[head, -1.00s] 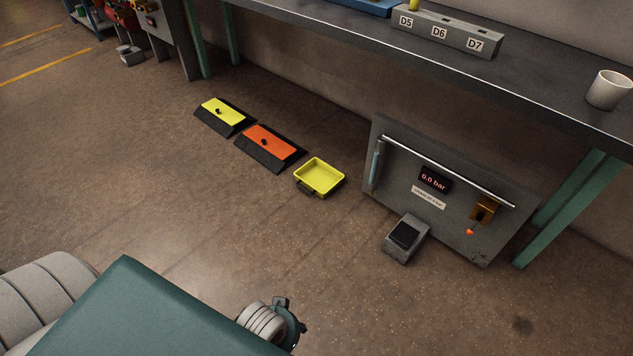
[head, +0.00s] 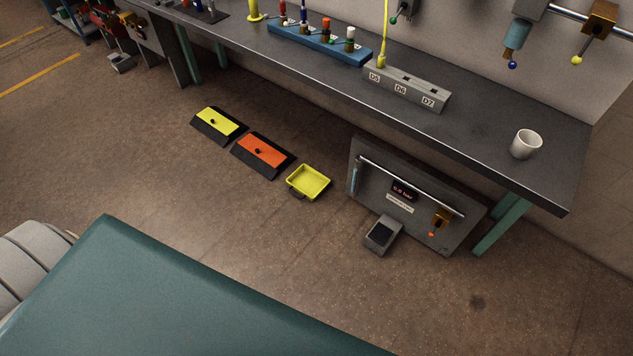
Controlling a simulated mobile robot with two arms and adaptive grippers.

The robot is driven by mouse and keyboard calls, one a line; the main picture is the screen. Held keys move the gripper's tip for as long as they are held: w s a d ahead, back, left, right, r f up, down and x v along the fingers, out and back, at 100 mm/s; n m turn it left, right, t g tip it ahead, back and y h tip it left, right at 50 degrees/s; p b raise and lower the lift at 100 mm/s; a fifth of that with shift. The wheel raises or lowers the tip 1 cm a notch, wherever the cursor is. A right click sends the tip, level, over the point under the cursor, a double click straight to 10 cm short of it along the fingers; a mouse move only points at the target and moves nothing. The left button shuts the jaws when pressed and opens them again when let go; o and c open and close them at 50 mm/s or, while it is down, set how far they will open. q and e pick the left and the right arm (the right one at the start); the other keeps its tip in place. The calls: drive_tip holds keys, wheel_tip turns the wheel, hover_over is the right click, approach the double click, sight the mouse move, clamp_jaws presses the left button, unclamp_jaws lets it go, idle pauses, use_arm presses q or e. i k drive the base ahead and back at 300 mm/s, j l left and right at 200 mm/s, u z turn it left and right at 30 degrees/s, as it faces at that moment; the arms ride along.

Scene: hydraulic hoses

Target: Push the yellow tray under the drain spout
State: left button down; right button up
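The yellow tray (head: 309,183) is a shallow, empty open box with a dark handle on its near side. It sits on the floor, left of the grey panel unit (head: 420,210) under the bench. A silver pipe (head: 410,184) runs across that panel. A short bluish tube (head: 356,177) hangs at the pipe's left end and looks like the drain spout. The tray is apart from it, to its left. Neither of my grippers shows in the head view.
A grey foot pedal (head: 382,234) stands on the floor before the panel. An orange-topped block (head: 262,150) and a yellow-topped block (head: 218,123) lie left of the tray. The bench (head: 480,130) overhangs the panel. The floor in front of the tray is clear.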

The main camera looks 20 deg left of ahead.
sight(310, 183)
drive_tip(key=i+j+z, duration=0.15)
drive_tip(key=j, duration=0.35)
drive_tip(key=i+j+z, duration=0.15)
drive_tip(key=j, duration=0.4)
drive_tip(key=i+j+z, duration=0.1)
drive_tip(key=j, duration=0.45)
drive_tip(key=i+j+z, duration=0.15)
drive_tip(key=j, duration=0.4)
drive_tip(key=i+j+z, duration=0.15)
drive_tip(key=j, duration=0.4)
